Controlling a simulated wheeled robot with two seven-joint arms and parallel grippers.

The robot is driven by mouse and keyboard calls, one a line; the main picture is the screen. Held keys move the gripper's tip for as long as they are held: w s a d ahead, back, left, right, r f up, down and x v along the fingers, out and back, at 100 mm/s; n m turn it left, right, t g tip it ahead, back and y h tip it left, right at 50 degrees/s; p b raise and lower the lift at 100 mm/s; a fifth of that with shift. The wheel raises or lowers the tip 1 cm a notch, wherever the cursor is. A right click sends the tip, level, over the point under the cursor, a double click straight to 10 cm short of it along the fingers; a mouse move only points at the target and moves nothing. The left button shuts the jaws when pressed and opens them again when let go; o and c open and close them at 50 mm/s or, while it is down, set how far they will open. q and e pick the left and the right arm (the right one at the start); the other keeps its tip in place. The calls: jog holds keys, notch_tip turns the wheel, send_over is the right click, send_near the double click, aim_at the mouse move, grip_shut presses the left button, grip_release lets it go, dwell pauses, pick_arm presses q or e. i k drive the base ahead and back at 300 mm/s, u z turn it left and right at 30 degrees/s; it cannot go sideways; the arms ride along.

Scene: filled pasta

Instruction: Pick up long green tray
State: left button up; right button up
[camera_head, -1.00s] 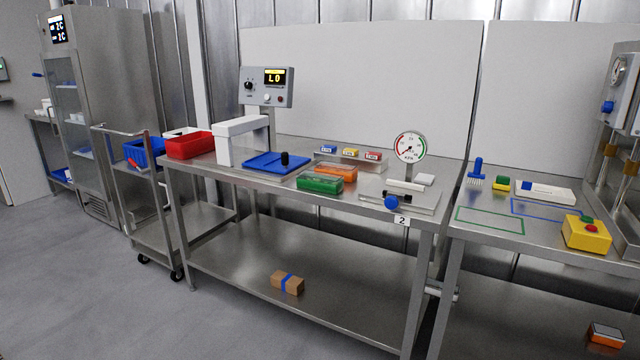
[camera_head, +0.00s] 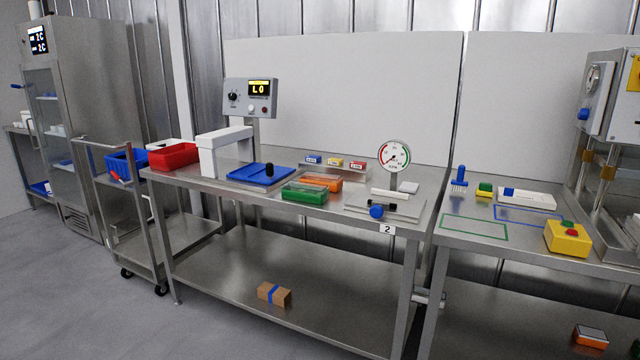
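A long green tray (camera_head: 304,195) lies near the front edge of the steel table (camera_head: 250,205). An orange tray (camera_head: 320,182) lies just behind it. A blue flat tray with a black knob (camera_head: 258,175) is to its left. Neither of my grippers shows in the head view.
A device with a round dial (camera_head: 393,155) stands right of the green tray. A second table (camera_head: 510,245) with a yellow button box (camera_head: 567,238) is at the right. The floor in front is clear.

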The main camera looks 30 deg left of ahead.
aim_at(313, 193)
jog(key=u, duration=0.55)
jog(key=i, duration=1.05)
jog(key=u, duration=0.75)
